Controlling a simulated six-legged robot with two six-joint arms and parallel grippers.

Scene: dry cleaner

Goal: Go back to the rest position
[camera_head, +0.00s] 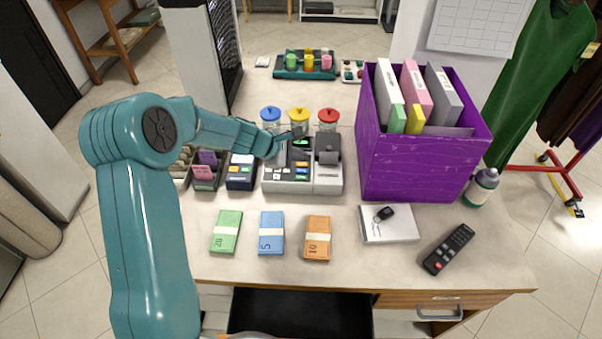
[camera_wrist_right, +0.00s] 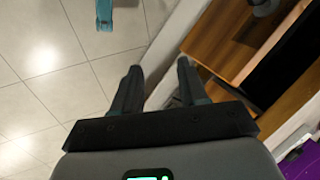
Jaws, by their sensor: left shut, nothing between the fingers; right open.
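My left arm comes in from the left in the head view and reaches across the back of the counter. Its gripper (camera_head: 291,134) is shut and empty, above the cash register (camera_head: 289,172) and close to the jars with blue, yellow and red lids. In the right wrist view my right gripper (camera_wrist_right: 158,82) is open, with nothing between its fingers. It is over the tiled floor beside the wooden furniture. The right gripper does not show in the head view.
The counter (camera_head: 345,267) holds green (camera_head: 226,232), blue (camera_head: 271,233) and orange (camera_head: 316,238) banknote bundles. A purple box (camera_head: 420,165) of binders, a remote (camera_head: 448,249) and a key on a white box (camera_head: 390,232) are at the right. A dark drawer (camera_head: 300,312) stands open below.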

